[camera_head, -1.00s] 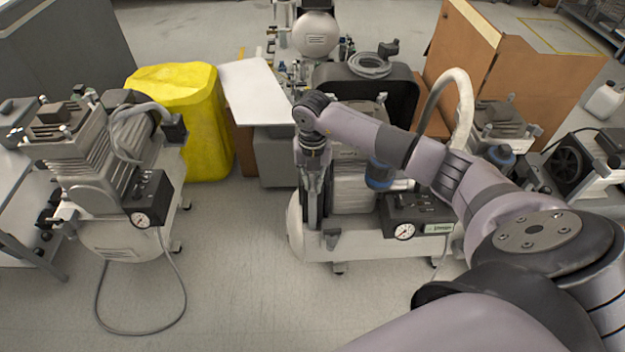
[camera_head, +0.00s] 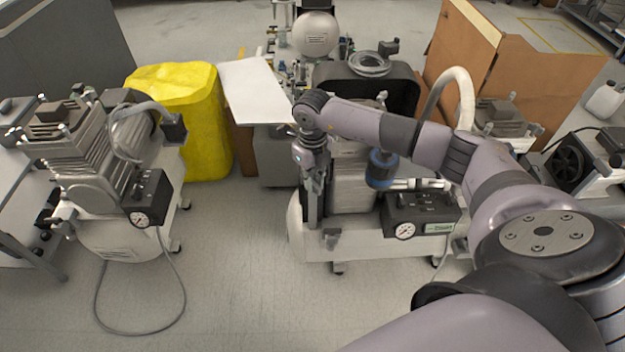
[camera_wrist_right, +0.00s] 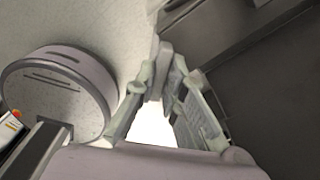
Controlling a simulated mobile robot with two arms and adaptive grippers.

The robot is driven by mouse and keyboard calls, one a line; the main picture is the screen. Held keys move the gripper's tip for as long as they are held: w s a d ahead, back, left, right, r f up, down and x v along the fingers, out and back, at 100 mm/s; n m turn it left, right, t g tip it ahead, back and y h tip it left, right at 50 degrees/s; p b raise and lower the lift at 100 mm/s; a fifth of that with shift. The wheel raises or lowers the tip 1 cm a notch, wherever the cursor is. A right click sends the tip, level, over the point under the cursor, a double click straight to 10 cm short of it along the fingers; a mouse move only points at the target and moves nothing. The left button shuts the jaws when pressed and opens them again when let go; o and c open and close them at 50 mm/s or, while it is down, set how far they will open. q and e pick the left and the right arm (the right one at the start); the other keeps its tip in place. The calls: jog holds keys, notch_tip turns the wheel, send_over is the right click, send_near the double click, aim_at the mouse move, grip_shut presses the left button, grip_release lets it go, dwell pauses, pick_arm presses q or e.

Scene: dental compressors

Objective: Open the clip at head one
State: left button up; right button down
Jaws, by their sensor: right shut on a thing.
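The middle dental compressor (camera_head: 352,190) stands on the floor, with a white tank, a ribbed grey body and a black box with a gauge (camera_head: 403,231). My right arm reaches across it from the right. My right gripper (camera_head: 314,222) points down at the compressor's left end. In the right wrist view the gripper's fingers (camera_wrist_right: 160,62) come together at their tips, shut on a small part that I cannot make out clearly. The clip at head one cannot be told apart from the fingers. A round, pale, slotted part (camera_wrist_right: 60,95) is left of the fingers. My left gripper is out of view.
Another compressor (camera_head: 105,175) stands at the left with a hose looped on the floor. Open floor (camera_head: 230,270) lies between the two compressors.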

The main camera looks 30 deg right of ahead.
jog(key=n, duration=0.4)
jog(key=shift+n+b, duration=0.3)
jog(key=shift+b, duration=0.1)
jog(key=n, duration=0.3)
jog(key=shift+b, duration=0.3)
jog(key=shift+n, duration=1.4)
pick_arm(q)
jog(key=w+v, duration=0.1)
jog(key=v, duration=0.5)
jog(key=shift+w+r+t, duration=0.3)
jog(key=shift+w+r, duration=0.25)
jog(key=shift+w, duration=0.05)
pick_arm(e)
jog(key=c, duration=1.7)
grip_release()
jog(key=shift+o, duration=0.2)
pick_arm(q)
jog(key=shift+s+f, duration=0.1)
